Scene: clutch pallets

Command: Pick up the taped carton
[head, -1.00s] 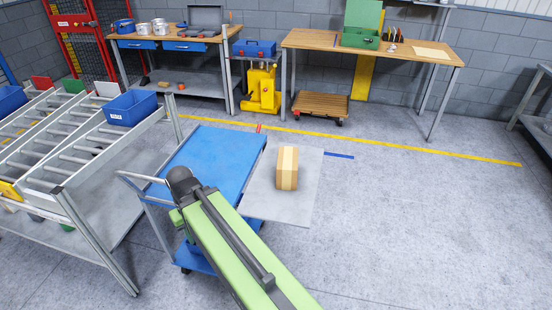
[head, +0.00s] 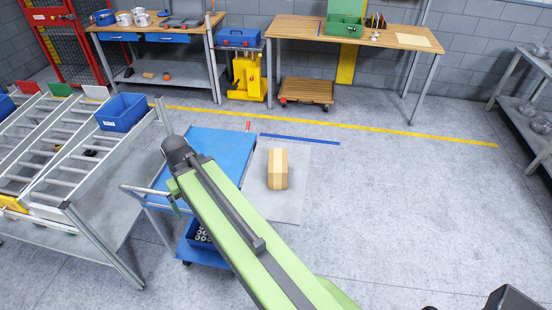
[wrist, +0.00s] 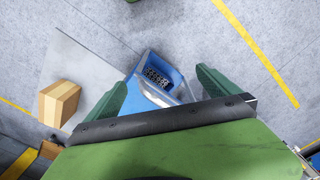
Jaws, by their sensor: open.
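The taped carton (head: 278,168) is a tan box with a paler tape band. It sits on a light grey square (head: 290,208) on the floor, right of the blue trolley. In the wrist view the carton (wrist: 59,103) is at the left, outside the fingers. My gripper (wrist: 162,77) is open, its two green fingers apart with no object held. The carton is beside the left finger, apart from it. In the head view my arm's green link covers part of the trolley, and I cannot make out the fingers clearly.
The blue trolley (head: 222,148) stands close left of the carton, with a blue bin of metal parts (head: 200,237) on its lower shelf. A roller rack with a blue bin (head: 122,112) is at the left. Workbenches line the back wall. Floor right of the carton is clear.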

